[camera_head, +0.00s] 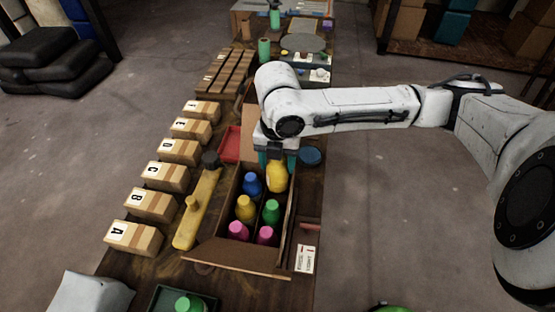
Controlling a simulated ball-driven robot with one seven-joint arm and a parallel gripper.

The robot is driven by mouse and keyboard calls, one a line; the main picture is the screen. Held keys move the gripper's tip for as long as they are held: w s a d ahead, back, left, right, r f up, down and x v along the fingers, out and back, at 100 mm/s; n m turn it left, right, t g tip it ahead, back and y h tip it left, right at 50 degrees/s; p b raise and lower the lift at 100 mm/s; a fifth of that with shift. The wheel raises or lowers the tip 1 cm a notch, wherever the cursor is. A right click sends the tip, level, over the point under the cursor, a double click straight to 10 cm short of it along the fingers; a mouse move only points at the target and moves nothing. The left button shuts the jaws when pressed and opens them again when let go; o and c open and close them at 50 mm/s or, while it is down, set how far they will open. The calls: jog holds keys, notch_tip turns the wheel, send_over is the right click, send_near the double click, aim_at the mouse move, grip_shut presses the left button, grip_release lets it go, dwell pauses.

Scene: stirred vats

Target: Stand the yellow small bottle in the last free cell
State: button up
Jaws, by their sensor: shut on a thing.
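My gripper (276,157) points down and is shut on a yellow bottle (277,177), which stands upright at the far right cell of the brown cardboard box (236,256). The bottle's upper part is hidden by the fingers. It looks higher than the bottles beside it; whether its base is inside the cell cannot be seen. The other cells hold a blue bottle (252,184) to its left, another yellow bottle (245,209), a green bottle (271,213) and two pink bottles (238,231) in front.
A long yellow wooden piece with a knob (196,212) lies left of the box, then a row of lettered cartons (152,204). A red tray (230,145) and a blue disc (310,156) are behind. A green bottle (188,303) is front left.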

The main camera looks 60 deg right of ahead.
jog(key=shift+f, duration=0.15)
jog(key=shift+f+b, duration=0.65)
jog(key=shift+f, duration=0.05)
jog(key=o, duration=1.3)
jog(key=shift+o, duration=0.2)
jog(key=shift+r, duration=0.1)
notch_tip(320, 180, up, 10)
jog(key=p, duration=0.8)
